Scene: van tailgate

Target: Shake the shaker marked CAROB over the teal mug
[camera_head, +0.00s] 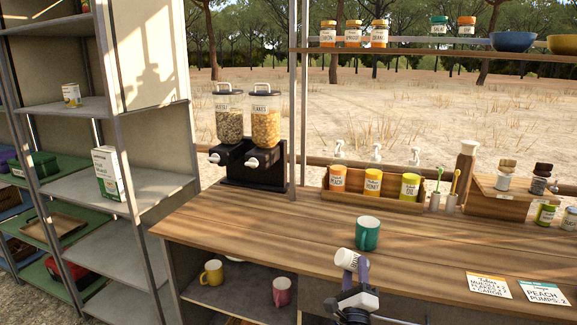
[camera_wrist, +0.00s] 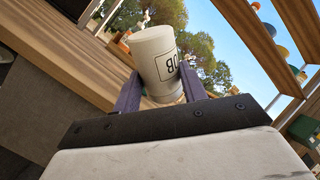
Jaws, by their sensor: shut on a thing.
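In the wrist view the shaker (camera_wrist: 153,50) sits tilted between the purple fingers of my gripper (camera_wrist: 160,92). Only the letters "OB" of its label show, matching the end of CAROB. Its far end is hidden behind the fingers.
Two shakers (camera_head: 507,176) (camera_head: 540,178) stand on a wooden box at the right. Pump bottles in a wooden rack (camera_head: 375,202) line the back. Two dispensers (camera_head: 250,160) stand at the left. Order cards (camera_head: 488,285) lie at front right. The counter left of the mug is clear.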

